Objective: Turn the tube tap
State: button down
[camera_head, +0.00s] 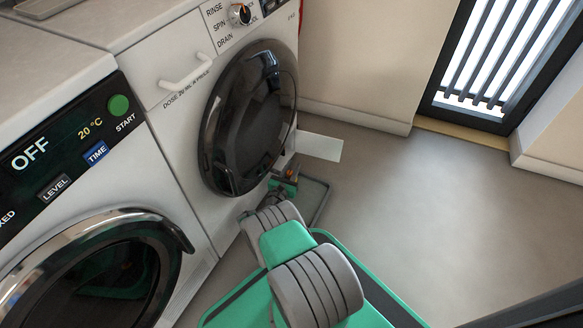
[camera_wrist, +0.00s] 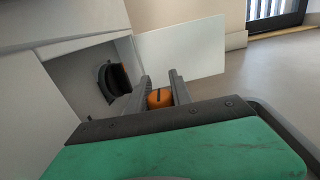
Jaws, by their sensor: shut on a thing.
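An orange tap (camera_wrist: 160,98) with a dark mark on its face sits between my fingers in the wrist view; I take it to be the tube tap. My gripper (camera_wrist: 161,92) is shut on it, one dark finger on each side. In the head view my gripper (camera_head: 287,180) is low at the front corner of the right-hand washing machine (camera_head: 180,88), and the tap is hardly visible there. Any tube at the tap is hidden by the fingers and the gripper body.
A white flap (camera_wrist: 182,47) stands open beside the machine's lower recess. A round dark fitting (camera_wrist: 113,78) with some orange sits inside the recess. A grey tray (camera_head: 318,196) lies on the floor. Another machine (camera_head: 75,150) stands at left. The floor at right is clear.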

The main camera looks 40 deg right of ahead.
aim_at(288, 176)
jog(key=c, duration=1.1)
grip_release()
jog(key=shift+c, duration=0.2)
jog(key=p+v, duration=0.1)
jog(key=v, duration=0.7)
jog(key=shift+p, duration=0.4)
